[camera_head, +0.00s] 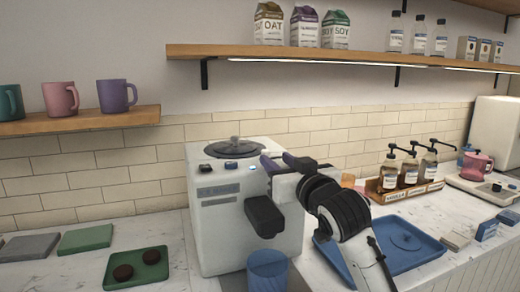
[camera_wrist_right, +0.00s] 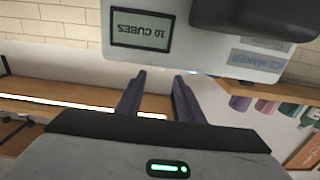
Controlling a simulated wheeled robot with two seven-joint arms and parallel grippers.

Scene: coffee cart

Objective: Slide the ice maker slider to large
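The ice maker (camera_head: 222,232) is a white box with a round dark lid on top, and a dark spout (camera_head: 264,216) juts from its front. My right gripper (camera_head: 277,162) is at the top right front of the ice maker. In the right wrist view, upside down, its two purple fingers (camera_wrist_right: 160,76) are apart with nothing between them, pointing at the ice maker (camera_wrist_right: 205,52) with its "10 CUBES" panel (camera_wrist_right: 140,30). A small blue-lit spot shows beside the fingers in the head view. I cannot make out the slider or its setting. My left gripper is not in view.
A blue cup (camera_head: 268,270) stands below the spout. A blue tray (camera_head: 407,247) is to the right, partly behind my right arm. A green tray (camera_head: 137,268) with two dark round pieces is at the left. Syrup bottles (camera_head: 408,172) stand farther right. Shelves hang above.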

